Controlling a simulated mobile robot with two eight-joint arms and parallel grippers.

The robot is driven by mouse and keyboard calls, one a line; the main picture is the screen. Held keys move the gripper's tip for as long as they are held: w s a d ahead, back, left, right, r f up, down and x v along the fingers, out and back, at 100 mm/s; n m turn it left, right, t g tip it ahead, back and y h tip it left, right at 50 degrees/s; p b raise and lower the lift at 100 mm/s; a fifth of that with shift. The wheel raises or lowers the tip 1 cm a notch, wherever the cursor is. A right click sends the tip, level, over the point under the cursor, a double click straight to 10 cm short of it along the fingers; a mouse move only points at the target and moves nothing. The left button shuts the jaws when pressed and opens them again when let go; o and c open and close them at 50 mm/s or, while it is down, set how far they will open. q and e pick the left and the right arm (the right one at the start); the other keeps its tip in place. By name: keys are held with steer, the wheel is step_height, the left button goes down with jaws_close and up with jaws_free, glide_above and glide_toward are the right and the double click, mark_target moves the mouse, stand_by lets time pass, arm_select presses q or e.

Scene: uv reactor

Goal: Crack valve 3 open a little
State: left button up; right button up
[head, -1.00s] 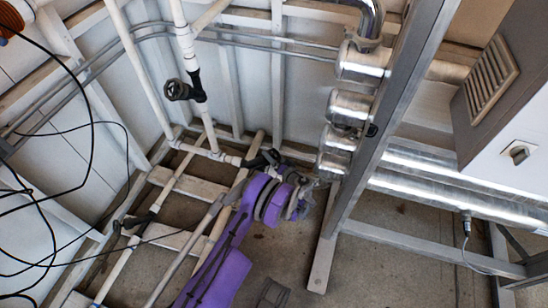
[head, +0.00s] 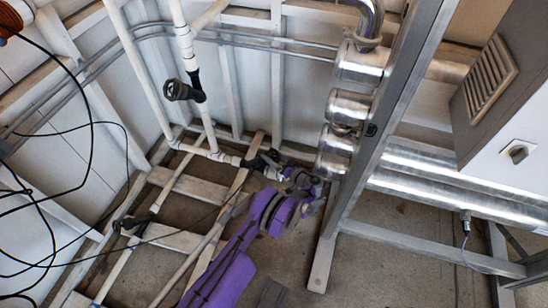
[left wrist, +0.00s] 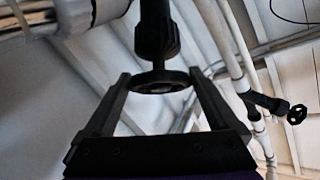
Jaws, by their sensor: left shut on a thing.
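In the left wrist view a black handwheel (left wrist: 163,80) hangs below a black valve stem. My left gripper (left wrist: 161,76) has one finger on each side of its rim and is shut on it. In the head view my purple left arm reaches up to the floor-level pipe, where my gripper (head: 290,175) is small and mostly hidden. A black valve body (head: 264,160) sits on the white pipe just left of it. No number shows on the valve, so I cannot tell which is valve 3. My right gripper is not in view.
Another black valve (head: 178,90) is on the upright white pipe, and one more (head: 136,222) is at lower left. Steel cylinders (head: 348,108) and a slanted metal frame post (head: 375,140) stand close right of my gripper. Black cables (head: 90,130) hang at left.

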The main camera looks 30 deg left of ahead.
mark_target(274, 156)
arm_select(q)
steer(key=o, duration=1)
step_height(274, 156, up, 9)
steer(key=shift+s+f+p, duration=0.1)
steer(key=shift+p, duration=1.15)
steer(key=shift+r, duration=0.6)
